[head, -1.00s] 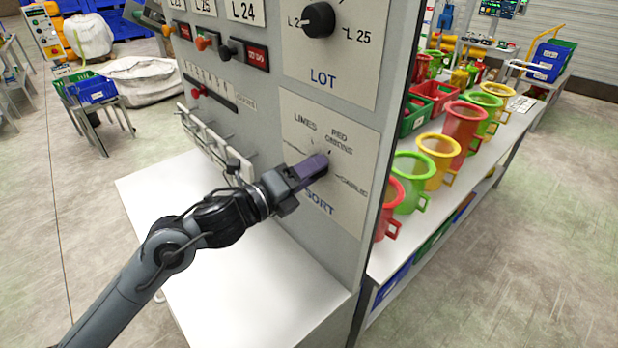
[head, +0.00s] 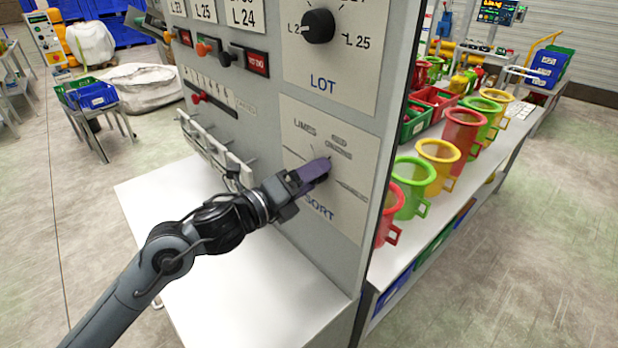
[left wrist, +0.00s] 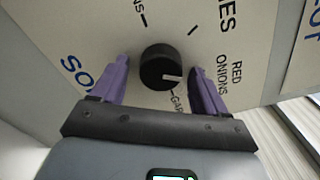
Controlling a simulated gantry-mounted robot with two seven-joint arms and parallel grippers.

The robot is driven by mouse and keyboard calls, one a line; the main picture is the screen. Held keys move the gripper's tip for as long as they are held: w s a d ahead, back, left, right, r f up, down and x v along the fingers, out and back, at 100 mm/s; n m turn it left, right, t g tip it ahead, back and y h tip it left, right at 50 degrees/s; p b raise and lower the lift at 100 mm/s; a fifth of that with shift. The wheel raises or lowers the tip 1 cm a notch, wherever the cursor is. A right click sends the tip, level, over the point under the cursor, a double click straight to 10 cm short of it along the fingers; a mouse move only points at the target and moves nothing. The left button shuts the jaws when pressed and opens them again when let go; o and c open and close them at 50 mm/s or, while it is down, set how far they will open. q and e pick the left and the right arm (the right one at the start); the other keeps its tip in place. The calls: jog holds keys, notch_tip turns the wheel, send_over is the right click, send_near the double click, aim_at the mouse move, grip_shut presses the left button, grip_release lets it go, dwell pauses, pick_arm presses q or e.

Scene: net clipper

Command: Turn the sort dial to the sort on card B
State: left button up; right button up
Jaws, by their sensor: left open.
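The sort dial (left wrist: 160,68) is a round black knob with a white pointer line, on the light SORT plate (head: 340,207). In the left wrist view the pointer aims right, on the RED ONIONS and "GAR..." side; the exact mark is unclear. LIMES and a label ending in "NS" also show. My left gripper (left wrist: 158,86) is open, with one purple finger on each side of the dial and gaps between. In the head view the left gripper (head: 311,174) is at the plate and hides most of the dial. I cannot make out card B. My right gripper is not in view.
The LOT dial (head: 319,26) is above the SORT plate. Levers (head: 205,48) and a row of pale hooks (head: 210,150) are to its left. A white ledge (head: 240,285) juts out below. Coloured pots (head: 437,168) stand on a bench to the right.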

pick_arm(q)
jog(key=v, duration=1)
jog(key=shift+s+a, duration=0.25)
jog(key=shift+a, duration=0.05)
